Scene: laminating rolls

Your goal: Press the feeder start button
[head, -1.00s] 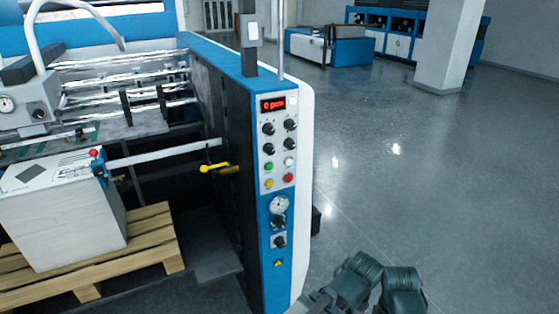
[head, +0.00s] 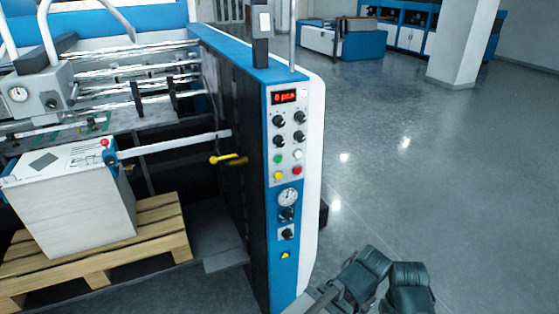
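The control panel (head: 287,135) is on the narrow blue and white end of the machine. A green button (head: 277,158) sits on it, with a white button (head: 298,155) to its right. Below them are a yellow button (head: 278,175) and a red button (head: 297,170). No label naming the feeder start button is readable. Above the buttons are black knobs (head: 278,120) and a red-lit display (head: 284,97) that seems to read 0 pcs.
A pressure gauge (head: 288,197) and more knobs are lower on the panel. A yellow-handled lever (head: 228,159) sticks out left of the panel. A paper stack (head: 75,210) stands on a wooden pallet (head: 165,240). The floor (head: 400,190) right of the machine is open, back to a pillar (head: 460,45).

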